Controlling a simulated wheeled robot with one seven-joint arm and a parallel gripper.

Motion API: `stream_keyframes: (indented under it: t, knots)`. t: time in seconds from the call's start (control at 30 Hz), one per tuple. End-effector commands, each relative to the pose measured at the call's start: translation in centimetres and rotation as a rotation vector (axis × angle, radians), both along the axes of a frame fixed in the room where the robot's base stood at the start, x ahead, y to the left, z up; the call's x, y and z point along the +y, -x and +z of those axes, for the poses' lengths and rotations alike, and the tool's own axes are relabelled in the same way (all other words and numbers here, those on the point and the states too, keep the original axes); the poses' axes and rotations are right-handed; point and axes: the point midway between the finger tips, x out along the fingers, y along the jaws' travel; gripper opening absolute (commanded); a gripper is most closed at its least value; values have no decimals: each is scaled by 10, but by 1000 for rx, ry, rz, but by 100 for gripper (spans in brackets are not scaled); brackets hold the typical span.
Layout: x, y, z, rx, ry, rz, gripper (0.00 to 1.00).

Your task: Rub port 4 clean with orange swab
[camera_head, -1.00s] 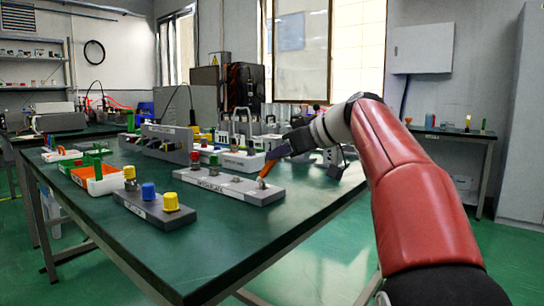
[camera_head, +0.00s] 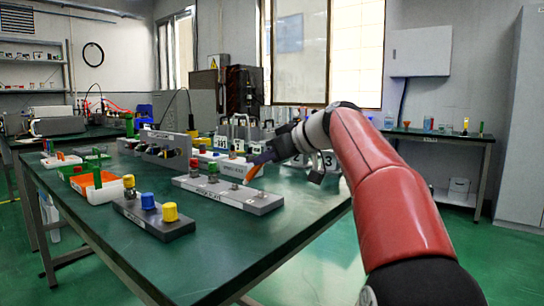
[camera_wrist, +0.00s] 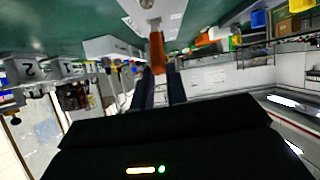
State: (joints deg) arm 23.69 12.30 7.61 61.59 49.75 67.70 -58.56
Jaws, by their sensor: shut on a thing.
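My gripper (camera_head: 268,157) is shut on the orange swab (camera_head: 253,172), which slants down over the right part of a grey port block (camera_head: 215,195). In the wrist view the orange swab (camera_wrist: 157,52) stands out from between the fingers (camera_wrist: 160,88), its pale tip pointing at a round metal port (camera_wrist: 147,3) at the picture's top edge. In the head view the tip seems a little above the block; contact cannot be told.
A dark block with blue (camera_head: 148,200) and yellow (camera_head: 170,211) caps stands in front. An orange-and-white tray (camera_head: 98,188) is at left. A grey upright panel (camera_head: 165,145) and numbered holders (camera_head: 328,160) stand behind. The green table (camera_head: 250,240) is clear at front right.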

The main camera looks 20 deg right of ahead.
Motion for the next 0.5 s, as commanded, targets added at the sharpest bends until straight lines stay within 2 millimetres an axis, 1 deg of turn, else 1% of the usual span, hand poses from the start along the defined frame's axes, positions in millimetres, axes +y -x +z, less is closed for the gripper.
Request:
stream_keyframes:
  t: [0.27, 0.37, 0.5]
  knots:
    - [0, 0, 2, -1, 0, 0, 0]
    - [0, 0, 8, -1, 0, 0, 0]
    - [0, 0, 23, -1, 0, 0, 0]
